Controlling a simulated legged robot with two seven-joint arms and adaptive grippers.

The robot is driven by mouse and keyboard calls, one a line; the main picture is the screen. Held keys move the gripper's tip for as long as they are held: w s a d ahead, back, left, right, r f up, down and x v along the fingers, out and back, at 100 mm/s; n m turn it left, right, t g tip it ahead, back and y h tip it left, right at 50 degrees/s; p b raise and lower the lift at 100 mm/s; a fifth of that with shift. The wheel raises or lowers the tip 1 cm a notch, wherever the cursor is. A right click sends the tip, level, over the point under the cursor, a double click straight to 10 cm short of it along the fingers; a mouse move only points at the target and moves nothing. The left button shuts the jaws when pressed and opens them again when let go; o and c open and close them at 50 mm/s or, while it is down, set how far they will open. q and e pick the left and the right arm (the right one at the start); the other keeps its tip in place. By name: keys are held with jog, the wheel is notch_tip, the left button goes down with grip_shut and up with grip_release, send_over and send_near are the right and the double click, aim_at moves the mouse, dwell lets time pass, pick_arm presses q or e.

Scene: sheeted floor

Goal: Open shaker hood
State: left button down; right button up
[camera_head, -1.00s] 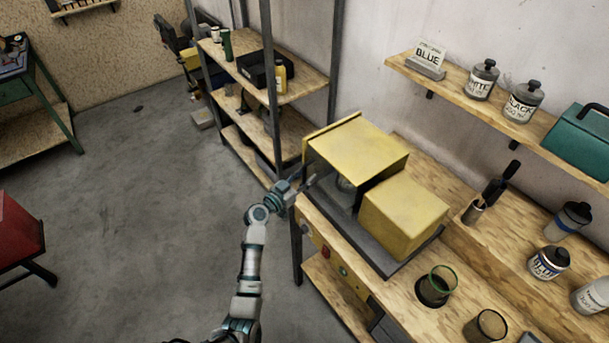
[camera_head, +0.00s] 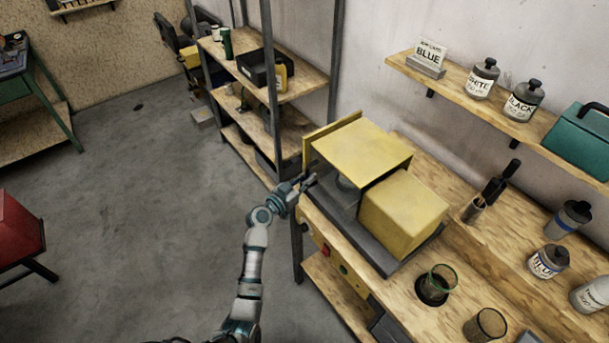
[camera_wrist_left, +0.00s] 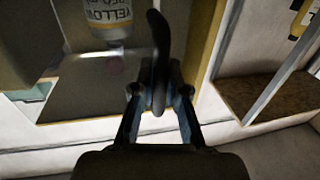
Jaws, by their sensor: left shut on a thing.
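The shaker is a yellow machine on the wooden bench, with a yellow hood (camera_head: 365,143) beside a lower yellow box (camera_head: 405,212). A thin yellow panel (camera_head: 328,130) stands at the hood's far left edge. My left gripper (camera_head: 308,182) is at the hood's left front side. In the left wrist view, my gripper (camera_wrist_left: 158,100) is shut on a black curved handle (camera_wrist_left: 158,45). A bottle labelled yellow (camera_wrist_left: 108,15) shows beyond the handle, to its left. My right gripper is not in view.
A dark glass cup (camera_head: 435,285) and another cup (camera_head: 487,325) stand on the bench to the right. A red button (camera_head: 326,250) is on the bench front. Metal shelving (camera_head: 275,100) stands behind left. The floor at left is mostly clear.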

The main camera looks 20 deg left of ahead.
pick_arm(q)
jog(key=s+d+p, duration=0.1)
jog(key=s+d, duration=0.2)
jog(key=d, duration=0.1)
jog(key=s+d+p, duration=0.2)
jog(key=s+d, duration=0.2)
jog(key=d, duration=0.1)
jog(key=s+d+p, duration=0.1)
jog(key=s+d, duration=0.3)
jog(key=d, duration=0.1)
jog(key=shift+d+r, duration=0.15)
jog(key=shift+r, duration=0.15)
jog(key=shift+s+d+p, duration=0.3)
jog(key=shift+s+d, duration=0.05)
jog(key=shift+d, duration=0.1)
jog(key=c, duration=1.2)
grip_release()
jog(key=shift+f, duration=0.1)
jog(key=shift+d+f, duration=0.1)
jog(key=shift+d, duration=0.05)
jog(key=v, duration=1.2)
jog(key=shift+w, duration=0.1)
